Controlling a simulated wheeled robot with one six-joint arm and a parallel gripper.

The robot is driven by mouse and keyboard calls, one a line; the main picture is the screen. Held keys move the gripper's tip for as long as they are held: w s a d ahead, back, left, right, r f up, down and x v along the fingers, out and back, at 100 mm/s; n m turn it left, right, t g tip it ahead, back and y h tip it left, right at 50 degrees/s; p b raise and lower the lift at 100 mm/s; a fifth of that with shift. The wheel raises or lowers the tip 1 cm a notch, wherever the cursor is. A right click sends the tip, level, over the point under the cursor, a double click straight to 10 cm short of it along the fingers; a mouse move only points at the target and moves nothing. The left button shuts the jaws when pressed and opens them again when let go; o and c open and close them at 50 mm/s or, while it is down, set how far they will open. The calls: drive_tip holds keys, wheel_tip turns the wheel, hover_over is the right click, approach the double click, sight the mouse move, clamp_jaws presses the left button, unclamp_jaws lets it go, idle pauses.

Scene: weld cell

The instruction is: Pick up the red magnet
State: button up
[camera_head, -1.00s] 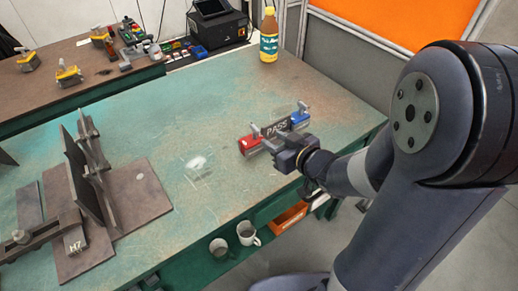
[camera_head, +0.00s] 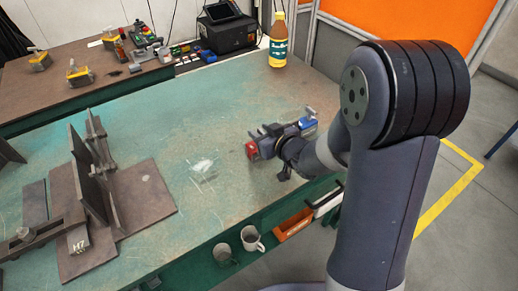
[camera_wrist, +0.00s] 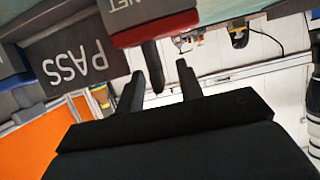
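The red magnet (camera_head: 251,150) lies on the green bench top beside a blue magnet (camera_head: 308,125), with a dark PASS plate (camera_wrist: 68,62) between them in the wrist view. In that view the red magnet (camera_wrist: 155,30) shows upside down at the top, with a dark post sticking out from it. My gripper (camera_wrist: 160,82) is open, its two fingers apart, with the post seen between or just beyond the fingertips. I cannot tell whether they touch it. In the head view my gripper (camera_head: 268,136) hides part of the red magnet and the plate.
A steel fixture (camera_head: 92,180) stands on the bench at the left. The bench middle is clear.

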drive_tip(key=shift+c, duration=0.5)
clamp_jaws()
idle(0.8)
drive_tip(key=shift+r, duration=0.15)
